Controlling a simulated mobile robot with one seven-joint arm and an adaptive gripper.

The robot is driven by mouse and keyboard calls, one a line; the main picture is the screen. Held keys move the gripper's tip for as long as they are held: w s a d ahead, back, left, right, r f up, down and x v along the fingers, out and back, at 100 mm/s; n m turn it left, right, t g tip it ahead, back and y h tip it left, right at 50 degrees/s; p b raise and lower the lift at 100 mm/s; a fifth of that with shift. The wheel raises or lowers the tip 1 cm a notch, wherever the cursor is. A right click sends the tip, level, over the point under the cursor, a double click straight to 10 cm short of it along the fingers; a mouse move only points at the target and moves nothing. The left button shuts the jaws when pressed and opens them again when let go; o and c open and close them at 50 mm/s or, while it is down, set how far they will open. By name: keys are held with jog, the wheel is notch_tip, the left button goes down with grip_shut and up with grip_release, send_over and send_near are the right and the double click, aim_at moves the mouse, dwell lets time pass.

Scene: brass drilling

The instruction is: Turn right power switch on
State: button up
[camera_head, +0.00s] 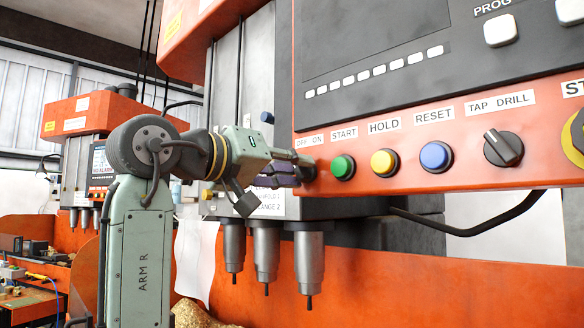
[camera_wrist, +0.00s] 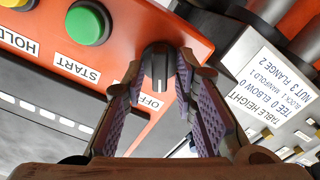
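The power switch is a dark rotary knob on the orange panel, under the "OFF ON" label (camera_head: 309,141). In the wrist view the knob (camera_wrist: 158,65) shows its raised grip between my fingertips. In the head view my gripper (camera_head: 300,170) reaches the panel from the left and hides most of the knob. In the wrist view my gripper (camera_wrist: 162,72) has its purple-padded fingers apart, one on each side of the knob. A small gap seems to show beside the raised grip; I cannot tell whether a finger touches the rim. "OFF" is readable there; "ON" is hidden.
To the right of the switch are a green START button (camera_head: 343,167), a yellow HOLD button (camera_head: 384,163), a blue RESET button (camera_head: 436,157) and the TAP DRILL knob (camera_head: 503,148). Drill spindles (camera_head: 266,252) hang below the panel. A second machine (camera_head: 90,113) stands at the left.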

grip_shut()
jog(key=shift+m, duration=0.3)
jog(key=m, duration=0.5)
jog(key=shift+s+d, duration=0.1)
jog(key=m, duration=0.6)
dwell(0.4)
jog(key=shift+m, duration=0.3)
jog(key=shift+o, duration=1.2)
grip_release()
